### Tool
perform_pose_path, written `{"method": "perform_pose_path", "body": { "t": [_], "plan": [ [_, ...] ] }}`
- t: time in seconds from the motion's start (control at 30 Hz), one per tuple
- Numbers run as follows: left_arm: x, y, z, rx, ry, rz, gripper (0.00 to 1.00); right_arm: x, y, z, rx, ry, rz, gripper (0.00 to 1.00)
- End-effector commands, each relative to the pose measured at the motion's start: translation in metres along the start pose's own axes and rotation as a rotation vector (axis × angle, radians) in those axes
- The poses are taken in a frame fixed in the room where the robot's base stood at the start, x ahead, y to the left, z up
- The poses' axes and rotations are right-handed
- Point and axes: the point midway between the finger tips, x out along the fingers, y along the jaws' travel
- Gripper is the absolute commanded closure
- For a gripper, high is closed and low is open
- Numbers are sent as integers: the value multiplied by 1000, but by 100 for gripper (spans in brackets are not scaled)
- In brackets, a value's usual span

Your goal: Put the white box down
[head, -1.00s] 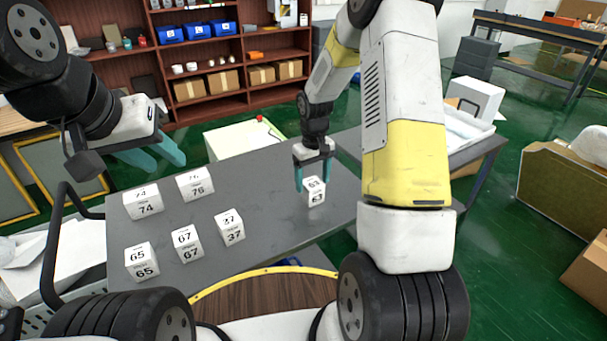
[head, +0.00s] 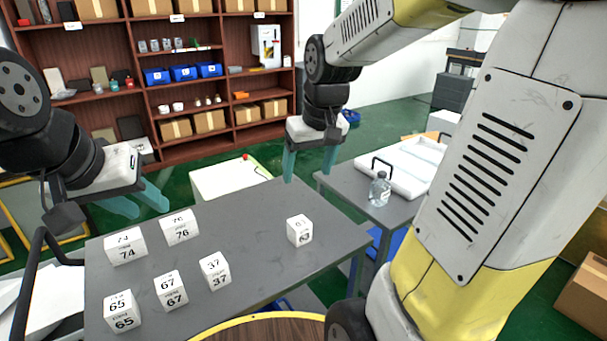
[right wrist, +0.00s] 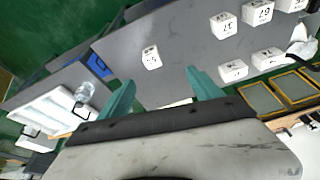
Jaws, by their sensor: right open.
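The white box marked 63 (head: 299,230) stands upright on the right part of the grey table (head: 240,215). It also shows in the right wrist view (right wrist: 151,57), apart from the fingers. My right gripper (head: 309,163) is open and empty, above and beyond the box near the table's far edge. In the right wrist view its teal fingers (right wrist: 160,92) are spread with nothing between them. My left gripper (head: 140,200) is above the table's left part; its teal fingers are apart with nothing held.
Other numbered white boxes stand on the left: 74 (head: 126,246), 76 (head: 180,227), 37 (head: 215,270), 67 (head: 170,290) and 65 (head: 122,311). A clear bottle (head: 379,190) stands on a side table by a white tray (head: 405,168). Shelves (head: 215,130) stand behind.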

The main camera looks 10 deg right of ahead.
Motion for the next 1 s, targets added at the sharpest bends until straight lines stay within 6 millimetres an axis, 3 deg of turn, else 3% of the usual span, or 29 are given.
{"method": "perform_pose_path", "body": {
  "t": [0.03,0.13,0.3,0.4,1.0],
  "plan": [
    [0,0,0,0,0,0,64,-19,-6,14,17,46,-7,26],
    [0,0,0,0,0,0,64,-44,-15,41,55,117,-28,26],
    [0,0,0,0,0,0,64,-67,-28,78,102,208,-64,26],
    [0,0,0,0,0,0,64,-73,-33,91,118,239,-80,26],
    [0,0,0,0,0,0,64,-75,-36,98,127,255,-88,26]
  ]
}}
